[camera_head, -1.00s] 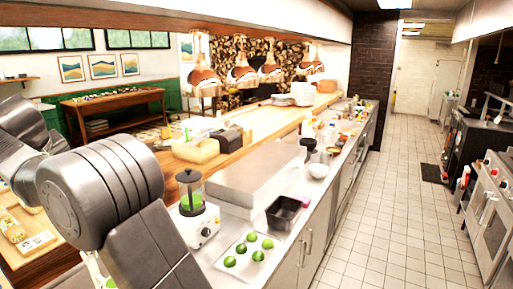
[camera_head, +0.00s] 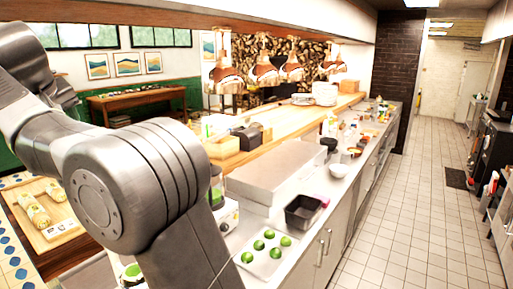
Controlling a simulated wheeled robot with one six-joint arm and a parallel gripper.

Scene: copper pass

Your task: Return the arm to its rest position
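My arm fills the left side of the head view, with a large grey joint and links rising from the bottom edge to the upper left corner. The arm is bent. My gripper is not in view, so I cannot see its fingers or anything they hold. The arm covers most of the blender (camera_head: 217,190) on the counter.
The steel counter (camera_head: 340,196) holds a white tray (camera_head: 249,256) with several limes, a dark empty pan (camera_head: 304,211) and a large metal box (camera_head: 277,169). Copper lamps (camera_head: 264,72) hang above the wooden pass. The tiled aisle (camera_head: 420,210) on the right is clear.

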